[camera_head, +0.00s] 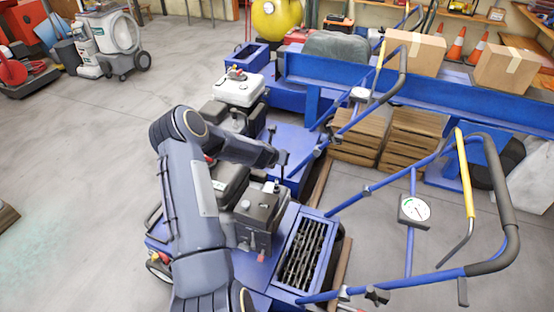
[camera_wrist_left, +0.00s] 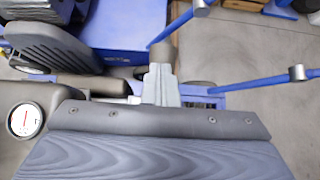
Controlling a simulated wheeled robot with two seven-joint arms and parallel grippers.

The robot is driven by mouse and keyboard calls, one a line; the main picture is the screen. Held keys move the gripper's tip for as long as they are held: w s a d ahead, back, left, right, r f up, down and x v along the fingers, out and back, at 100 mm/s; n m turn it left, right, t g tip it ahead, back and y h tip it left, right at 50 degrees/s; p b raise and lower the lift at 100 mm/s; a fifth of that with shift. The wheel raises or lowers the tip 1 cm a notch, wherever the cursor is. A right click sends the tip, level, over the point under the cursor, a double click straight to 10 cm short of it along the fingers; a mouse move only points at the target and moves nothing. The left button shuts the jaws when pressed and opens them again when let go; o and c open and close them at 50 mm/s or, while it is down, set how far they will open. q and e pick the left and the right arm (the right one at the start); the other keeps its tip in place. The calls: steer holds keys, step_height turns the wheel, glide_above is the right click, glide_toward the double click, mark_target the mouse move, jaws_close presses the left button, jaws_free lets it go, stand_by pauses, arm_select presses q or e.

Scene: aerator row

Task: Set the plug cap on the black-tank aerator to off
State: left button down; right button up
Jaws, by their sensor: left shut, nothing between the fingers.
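The near blue aerator has a dark tank and engine block (camera_head: 258,208) beside a slatted grille (camera_head: 301,254). A small light-coloured fitting (camera_head: 270,187) sits on top of the dark block; I cannot tell whether it is the plug cap or read its setting. My left gripper (camera_head: 282,166) is just above and right of that block, shut and empty, apart from the fitting as far as I can see. In the left wrist view the gripper (camera_wrist_left: 161,62) points away over blue and grey machine parts. My right gripper is out of view.
A second aerator with a white tank (camera_head: 240,90) stands behind. Blue handlebars with a gauge (camera_head: 414,209) reach out at right. Wooden crates (camera_head: 408,140) and cardboard boxes (camera_head: 415,52) are beyond. A round dial (camera_wrist_left: 25,120) shows in the wrist view.

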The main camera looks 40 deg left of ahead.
arm_select(q)
steer(key=w, duration=0.2)
steer(key=shift+w+a+f+p, duration=0.15)
steer(key=shift+w+a+p, duration=0.2)
steer(key=shift+p, duration=0.05)
steer(key=shift+w+a, duration=0.3)
steer(key=shift+w, duration=0.35)
steer(key=shift+p, duration=0.3)
steer(key=shift+r, duration=0.25)
steer(key=shift+r+p, duration=0.6)
steer(key=shift+r, duration=0.15)
